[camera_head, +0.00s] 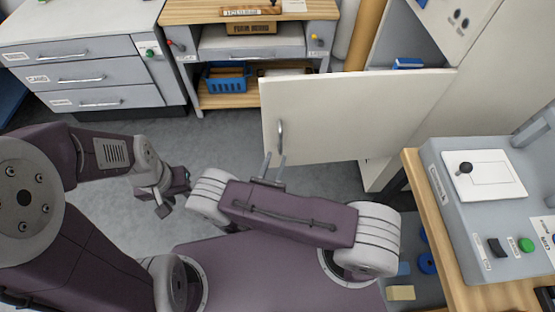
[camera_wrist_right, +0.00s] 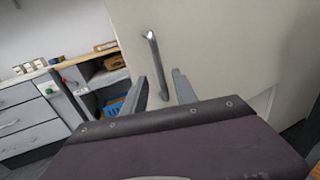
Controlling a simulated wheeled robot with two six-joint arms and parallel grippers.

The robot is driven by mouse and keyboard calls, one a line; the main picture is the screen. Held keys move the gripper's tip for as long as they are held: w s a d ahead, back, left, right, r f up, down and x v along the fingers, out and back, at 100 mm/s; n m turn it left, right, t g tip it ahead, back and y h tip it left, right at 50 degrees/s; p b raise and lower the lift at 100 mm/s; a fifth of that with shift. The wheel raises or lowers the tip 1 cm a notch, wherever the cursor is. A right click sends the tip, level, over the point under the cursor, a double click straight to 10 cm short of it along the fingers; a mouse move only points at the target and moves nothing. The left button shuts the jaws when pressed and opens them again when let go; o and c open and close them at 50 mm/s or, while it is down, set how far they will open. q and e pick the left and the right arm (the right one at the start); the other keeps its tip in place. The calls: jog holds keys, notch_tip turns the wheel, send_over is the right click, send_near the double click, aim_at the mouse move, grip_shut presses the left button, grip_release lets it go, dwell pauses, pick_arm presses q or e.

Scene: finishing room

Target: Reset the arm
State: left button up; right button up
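My right arm reaches across the middle of the head view. Its gripper (camera_head: 274,160) is at the swung-out cream door (camera_head: 350,115), just below the metal handle (camera_head: 280,135). In the right wrist view the two fingers (camera_wrist_right: 160,88) are apart, and the lower end of the handle (camera_wrist_right: 156,62) shows in the gap between them. Whether the fingers touch the handle or door I cannot tell. My left gripper (camera_head: 173,195) hangs over the floor at the left, away from furniture. It looks empty, but its finger gap is unclear.
A grey drawer cabinet (camera_head: 85,70) stands at the back left. A wooden-topped bench (camera_head: 250,12) with a blue basket (camera_head: 227,77) on its shelf is at the back. A workbench with a grey control panel (camera_head: 480,210) is close on the right. Grey floor (camera_head: 225,150) lies clear between.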

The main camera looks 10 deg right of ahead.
jog(key=s+d+r+m+g+h+p, duration=0.1)
jog(key=s+d+r+m+g+h, duration=0.1)
jog(key=s+d+r+m+g, duration=0.4)
jog(key=s+d+r+m+g+h+p, duration=0.15)
jog(key=s+d+m+g, duration=0.25)
jog(key=d+m+g, duration=0.5)
jog(key=s+a+r+m+g+y+p, duration=0.1)
jog(key=s+a+r+m+g+y, duration=0.1)
jog(key=s+a+m+g+y, duration=0.45)
pick_arm(q)
notch_tip(320, 180, up, 4)
jog(key=shift+r+p, duration=0.15)
jog(key=shift+p, duration=0.35)
pick_arm(e)
jog(key=w+r+m+t+y, duration=0.5)
jog(key=w+m+t, duration=0.1)
jog(key=m, duration=0.3)
jog(key=shift+a+r+t, duration=0.15)
jog(key=shift+t, duration=0.2)
